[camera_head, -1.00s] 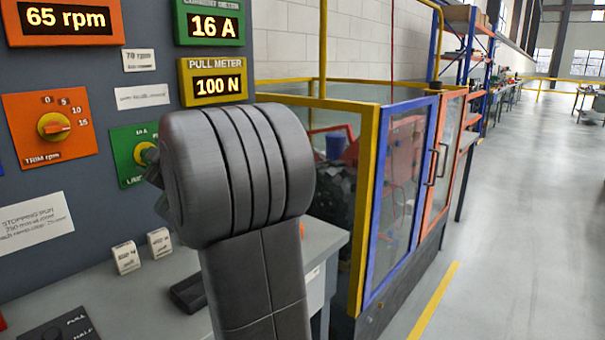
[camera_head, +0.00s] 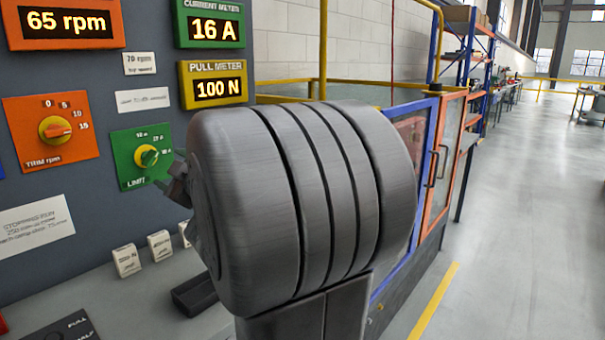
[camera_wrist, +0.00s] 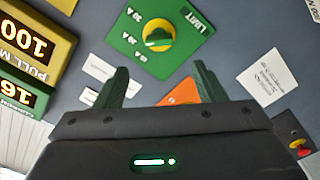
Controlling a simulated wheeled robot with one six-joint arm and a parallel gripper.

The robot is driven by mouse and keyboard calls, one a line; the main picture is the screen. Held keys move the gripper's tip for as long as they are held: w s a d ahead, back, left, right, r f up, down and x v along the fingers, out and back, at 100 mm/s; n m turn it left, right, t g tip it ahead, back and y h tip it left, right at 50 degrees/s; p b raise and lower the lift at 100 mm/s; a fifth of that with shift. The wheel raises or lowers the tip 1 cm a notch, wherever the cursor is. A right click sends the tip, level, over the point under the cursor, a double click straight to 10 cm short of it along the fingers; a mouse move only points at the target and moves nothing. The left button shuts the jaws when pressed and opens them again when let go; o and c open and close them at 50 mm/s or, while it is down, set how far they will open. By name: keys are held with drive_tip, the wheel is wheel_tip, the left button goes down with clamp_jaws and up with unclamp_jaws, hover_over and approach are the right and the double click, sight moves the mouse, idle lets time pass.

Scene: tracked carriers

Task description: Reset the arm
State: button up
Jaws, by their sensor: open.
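My gripper (camera_wrist: 160,85) shows in the wrist view with two dark green fingers spread apart and nothing between them. It faces a grey control panel (camera_wrist: 240,40). The green LIMIT dial (camera_wrist: 158,40) with its yellow and green knob lies past the fingertips, apart from them. In the head view my grey arm link fills the middle and hides most of the gripper; only a dark bit shows at its left edge. The LIMIT dial (camera_head: 148,157) and the orange TRIM dial (camera_head: 56,130) are clear of it on the panel.
Readouts give 65 rpm (camera_head: 62,20), 16 A (camera_head: 211,25) and 100 N (camera_head: 217,87). Small white blocks (camera_head: 127,259) stand on the grey bench below the panel. A yellow, blue and orange framed enclosure (camera_head: 440,170) stands to the right. The floor (camera_head: 530,220) beyond is open.

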drive_tip(key=shift+m, duration=0.3)
drive_tip(key=x, duration=1)
drive_tip(key=shift+w+a+r, duration=0.15)
drive_tip(key=shift+w+r, duration=0.05)
drive_tip(key=shift+r, duration=0.1)
drive_tip(key=shift+r+m+p, duration=0.15)
drive_tip(key=shift+m+p, duration=0.85)
drive_tip(key=shift+m, duration=0.1)
drive_tip(key=m+p, duration=0.5)
drive_tip(key=shift+m, duration=0.4)
drive_tip(key=shift+s+d+f+m, duration=0.1)
drive_tip(key=shift+d+f+m, duration=0.1)
drive_tip(key=shift+d+m, duration=0.15)
approach(153, 158)
drive_tip(key=v, duration=0.4)
drive_tip(key=shift+s, duration=0.1)
